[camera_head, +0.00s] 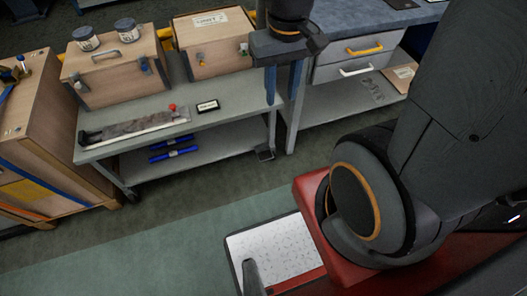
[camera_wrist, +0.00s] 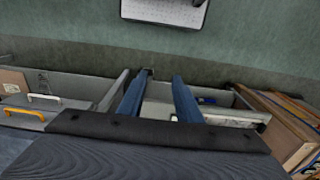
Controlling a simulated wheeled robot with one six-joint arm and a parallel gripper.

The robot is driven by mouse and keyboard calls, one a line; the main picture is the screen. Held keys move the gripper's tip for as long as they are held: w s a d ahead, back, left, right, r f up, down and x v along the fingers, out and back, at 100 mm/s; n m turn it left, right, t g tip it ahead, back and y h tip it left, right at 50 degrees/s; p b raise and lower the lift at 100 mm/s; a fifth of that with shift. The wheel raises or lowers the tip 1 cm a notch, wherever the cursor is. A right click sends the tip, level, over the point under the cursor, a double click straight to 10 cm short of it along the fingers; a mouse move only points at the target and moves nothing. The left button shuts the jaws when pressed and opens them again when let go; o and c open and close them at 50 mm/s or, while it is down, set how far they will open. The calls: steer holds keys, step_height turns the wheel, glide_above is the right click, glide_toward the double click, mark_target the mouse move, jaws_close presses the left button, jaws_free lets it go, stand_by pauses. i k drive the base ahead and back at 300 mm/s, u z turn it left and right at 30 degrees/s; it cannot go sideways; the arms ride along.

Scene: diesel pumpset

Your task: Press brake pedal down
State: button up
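No pedal shows clearly. A small dark caster with a flat foot-like piece (camera_head: 264,154) stands at the front right leg of the grey cart, and may be the brake pedal. In the wrist view a small dark part (camera_wrist: 148,71) shows just beyond the tip of the left finger and seems to be that caster. My gripper (camera_head: 283,97) hangs over the right end of the cart, with its two blue fingers pointing down. The fingers are apart with nothing between them, also in the wrist view (camera_wrist: 161,77). In the head view the gripper appears above the caster; the height gap is unclear.
The grey cart (camera_head: 236,103) carries wooden boxes (camera_head: 120,72) and a long tool with a red knob (camera_head: 137,126). A workbench with drawers (camera_head: 350,67) stands to its right. A wooden cabinet (camera_head: 45,150) stands left. Green floor (camera_head: 170,235) in front is clear.

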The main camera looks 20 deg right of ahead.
mark_target(264, 153)
steer(key=u, duration=0.7)
steer(key=k, duration=0.5)
steer(key=z, duration=0.7)
